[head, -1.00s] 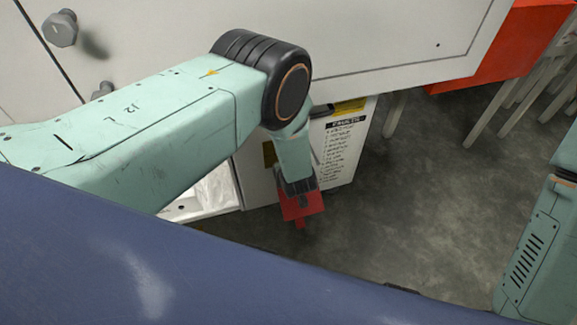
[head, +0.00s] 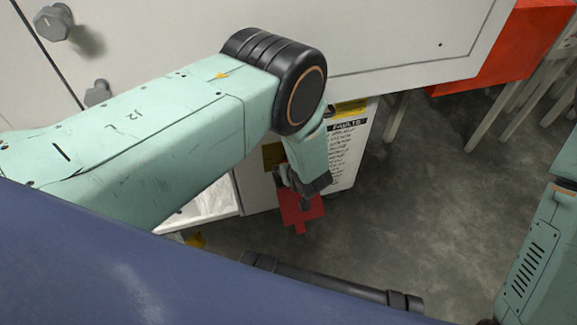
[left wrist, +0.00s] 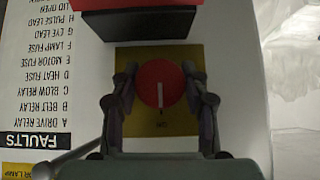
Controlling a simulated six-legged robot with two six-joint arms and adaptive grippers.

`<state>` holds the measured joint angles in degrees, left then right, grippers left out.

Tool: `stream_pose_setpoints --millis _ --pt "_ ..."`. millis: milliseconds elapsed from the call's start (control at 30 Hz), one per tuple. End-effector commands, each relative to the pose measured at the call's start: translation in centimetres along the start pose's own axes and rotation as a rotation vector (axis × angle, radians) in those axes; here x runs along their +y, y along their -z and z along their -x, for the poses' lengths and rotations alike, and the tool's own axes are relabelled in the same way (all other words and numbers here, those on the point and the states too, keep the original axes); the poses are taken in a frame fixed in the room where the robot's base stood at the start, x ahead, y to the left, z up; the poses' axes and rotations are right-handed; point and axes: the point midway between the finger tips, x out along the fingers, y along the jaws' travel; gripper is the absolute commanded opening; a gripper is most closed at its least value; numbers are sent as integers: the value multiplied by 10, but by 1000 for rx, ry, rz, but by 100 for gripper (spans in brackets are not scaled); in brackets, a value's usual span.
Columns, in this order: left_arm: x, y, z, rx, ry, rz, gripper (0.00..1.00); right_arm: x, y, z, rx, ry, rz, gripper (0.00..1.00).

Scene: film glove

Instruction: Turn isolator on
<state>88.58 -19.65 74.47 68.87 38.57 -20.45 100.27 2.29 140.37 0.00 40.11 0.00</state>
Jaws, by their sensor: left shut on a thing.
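The isolator is a round red knob (left wrist: 155,82) with a pale pointer bar, on a yellow plate (left wrist: 185,58) fixed to a white panel, in the left wrist view. The bar stands nearly upright in the picture, its lower end near a small "ON" mark. My left gripper (left wrist: 160,100) has one finger on each side of the knob and is shut on it. In the head view my left gripper (head: 303,188) is low at the panel's side, and the knob is hidden there. My right gripper is out of view.
A white panel with a "FAULTS" list (head: 346,150) is beside the gripper. A red piece (head: 298,212) shows just below the gripper. A larger white cabinet (head: 400,55) overhangs above. Grey floor (head: 400,220) lies open to the right, with pale legs behind.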

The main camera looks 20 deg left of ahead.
Motion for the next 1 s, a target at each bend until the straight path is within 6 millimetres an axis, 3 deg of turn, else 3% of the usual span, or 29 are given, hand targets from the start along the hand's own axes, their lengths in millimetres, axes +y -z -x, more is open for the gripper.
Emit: stream_pose_setpoints --millis 300,1000 --pt "0 1 0 2 0 1 68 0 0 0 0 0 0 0" --pt "-1 0 1 -1 -33 34 68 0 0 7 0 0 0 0"
